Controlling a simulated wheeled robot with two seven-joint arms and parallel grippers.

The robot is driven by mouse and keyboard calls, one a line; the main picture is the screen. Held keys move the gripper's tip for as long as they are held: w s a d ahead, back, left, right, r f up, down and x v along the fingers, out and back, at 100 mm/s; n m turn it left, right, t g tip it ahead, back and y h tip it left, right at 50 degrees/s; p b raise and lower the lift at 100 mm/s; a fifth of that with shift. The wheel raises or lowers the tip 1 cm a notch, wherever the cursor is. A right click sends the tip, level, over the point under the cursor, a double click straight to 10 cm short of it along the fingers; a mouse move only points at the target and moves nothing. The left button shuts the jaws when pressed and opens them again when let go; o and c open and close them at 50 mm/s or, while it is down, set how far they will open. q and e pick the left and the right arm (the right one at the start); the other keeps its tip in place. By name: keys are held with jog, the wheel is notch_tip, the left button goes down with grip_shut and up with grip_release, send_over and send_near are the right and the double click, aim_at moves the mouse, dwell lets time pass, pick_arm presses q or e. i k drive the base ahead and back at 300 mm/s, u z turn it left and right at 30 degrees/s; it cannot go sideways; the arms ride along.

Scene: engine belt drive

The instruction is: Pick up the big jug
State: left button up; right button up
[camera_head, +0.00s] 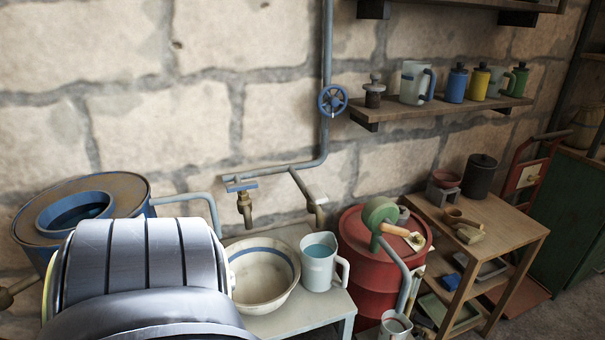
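A pale jug (320,265) with blue-looking contents stands upright on a small light table (283,325), its handle to the right. A smaller pale jug (396,326) shows at the bottom edge, partly cut off by the frame. Another pale jug (414,84) with a blue handle stands on the wall shelf. The frame does not settle which one is the big jug. A large grey ribbed part of my own body fills the lower left and hides what is behind it. Neither of my grippers is in view.
A white bowl (263,276) with a blue band sits left of the jug, beneath two wall taps (244,205). A red drum (372,258) stands close on the right. A wooden bench (500,215) is farther right. A blue-rimmed barrel (125,187) is at left.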

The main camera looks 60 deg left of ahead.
aim_at(325, 267)
jog(key=u, duration=1.05)
jog(key=i, duration=0.95)
jog(key=u, duration=1.1)
